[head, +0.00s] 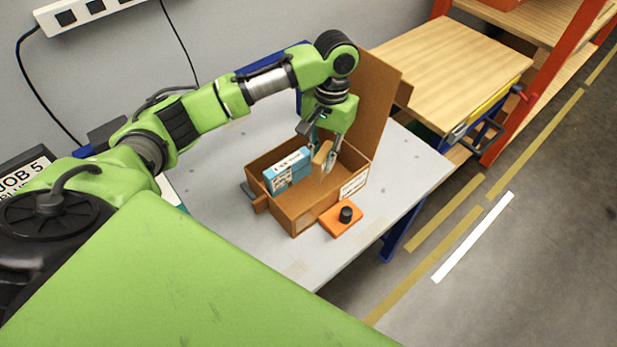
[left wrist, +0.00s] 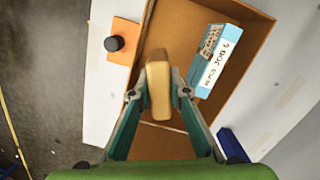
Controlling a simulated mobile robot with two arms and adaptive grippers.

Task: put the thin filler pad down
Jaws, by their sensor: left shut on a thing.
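My left gripper (head: 324,160) is shut on a thin tan filler pad (head: 321,152). In the left wrist view the filler pad (left wrist: 158,86) stands between the two fingertips, over the cardboard box. The open cardboard box (head: 290,213) sits on the grey table, with a tall flap up at its back. A blue and white carton (head: 288,172) stands inside the box, left of the pad in the head view. It also shows in the left wrist view (left wrist: 214,62). I cannot tell whether the pad touches the box floor. My right gripper is not in view.
An orange block with a black knob (head: 341,219) sits on the table by the box's front right corner. The grey table (head: 412,167) is clear to the right of the box. A wooden-topped bench (head: 450,60) and orange shelving stand behind right.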

